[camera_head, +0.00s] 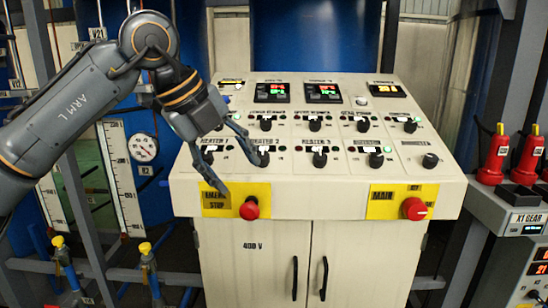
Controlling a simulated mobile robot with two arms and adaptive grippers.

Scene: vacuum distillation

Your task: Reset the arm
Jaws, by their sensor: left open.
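My left arm, marked ARM L, comes in from the left. Its gripper (240,172) is open and empty, with its fingers spread over the left front part of the control panel (340,198). One fingertip is near the HEATER 2 knob (263,157), and I cannot tell whether it touches it. The other fingertip hangs lower, by the yellow emergency stop label (214,204) and to the left of its red button (250,209). The HEATER 1 knob is partly hidden by the gripper. My right gripper is not in view.
The panel carries several black knobs, two red-green displays (273,92) and a MAIN red button (415,209). A cabinet with two doors (270,262) is below. Red devices (497,155) stand at the right. Gauges, pipes and frame posts are at the left, close to my arm.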

